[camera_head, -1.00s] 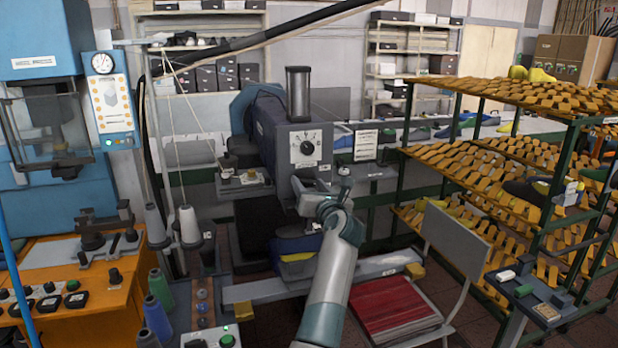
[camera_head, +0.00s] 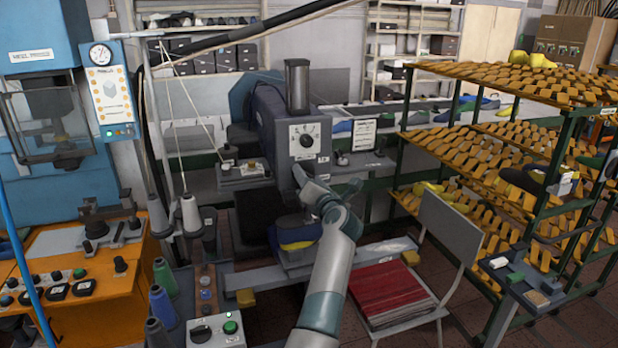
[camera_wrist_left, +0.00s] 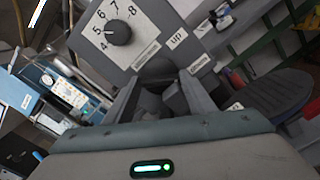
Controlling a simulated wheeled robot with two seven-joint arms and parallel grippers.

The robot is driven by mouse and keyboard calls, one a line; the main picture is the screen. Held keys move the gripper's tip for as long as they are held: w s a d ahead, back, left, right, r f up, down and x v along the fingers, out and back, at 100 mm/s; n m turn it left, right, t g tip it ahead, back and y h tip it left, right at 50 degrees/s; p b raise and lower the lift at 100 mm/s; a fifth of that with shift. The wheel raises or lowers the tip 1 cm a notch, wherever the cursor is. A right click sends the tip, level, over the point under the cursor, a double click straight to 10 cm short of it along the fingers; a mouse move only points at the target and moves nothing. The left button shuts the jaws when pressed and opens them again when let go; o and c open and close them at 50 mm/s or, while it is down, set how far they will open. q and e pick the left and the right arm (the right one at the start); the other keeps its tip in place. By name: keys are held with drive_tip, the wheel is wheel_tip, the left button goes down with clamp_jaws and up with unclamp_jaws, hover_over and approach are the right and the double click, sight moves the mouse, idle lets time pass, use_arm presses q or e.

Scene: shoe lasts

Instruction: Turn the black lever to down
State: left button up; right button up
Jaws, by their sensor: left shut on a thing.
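The grey machine (camera_head: 283,130) stands in the middle of the head view, with a white dial plate and black knob (camera_head: 306,141) on its front. My left gripper (camera_head: 301,176) is at the machine's front, just below the dial. In the left wrist view its dark fingers (camera_wrist_left: 155,98) are shut on a dark piece under the panel, which I take to be the black lever (camera_wrist_left: 153,104); the fingers hide most of it. The numbered dial (camera_wrist_left: 118,33) and a label reading "up" (camera_wrist_left: 178,40) sit just above. The lever's exact angle is unclear. My right gripper is not in view.
A chair with a red seat (camera_head: 391,293) stands right of my arm. A green-framed rack (camera_head: 545,225) with several orange pieces fills the right. An orange control bench (camera_head: 90,315) and thread spools (camera_head: 191,214) are at the left.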

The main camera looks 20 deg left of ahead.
use_arm(q)
drive_tip(key=o, duration=1)
drive_tip(key=shift+o, duration=0.2)
